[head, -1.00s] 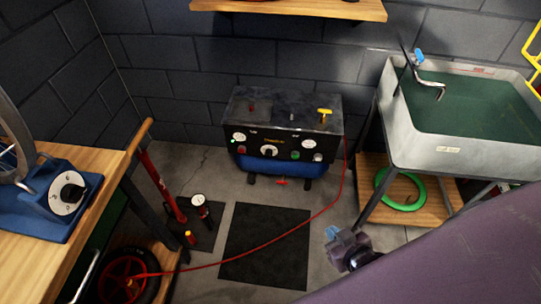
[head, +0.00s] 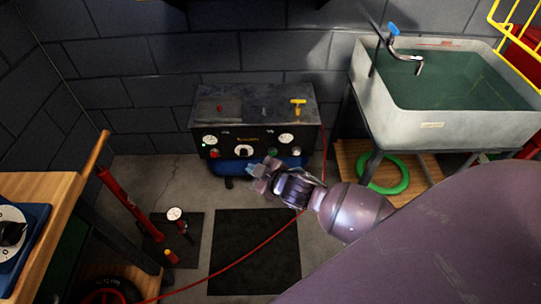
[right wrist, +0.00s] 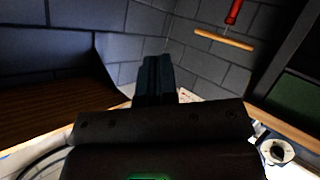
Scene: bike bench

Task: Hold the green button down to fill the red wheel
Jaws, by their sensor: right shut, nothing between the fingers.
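The dark compressor box (head: 252,104) with a blue tank stands against the back wall. Its front panel has gauges, a dial and a green button (head: 272,153) right of centre. My right gripper (head: 258,177) is shut and empty, in front of and below the panel in the picture. It appears apart from the button. The shut fingers (right wrist: 157,80) also show in the right wrist view, where I cannot make out the button. The red wheel (head: 108,294) with a black tyre is cut off at the lower left. My left gripper is out of view.
A red hose (head: 240,262) runs from the compressor's right side across the floor mat (head: 252,270) towards the wheel. A red floor pump (head: 130,200) stands left. A sink (head: 430,125) stands right, with a green ring (head: 383,187) on its lower shelf.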

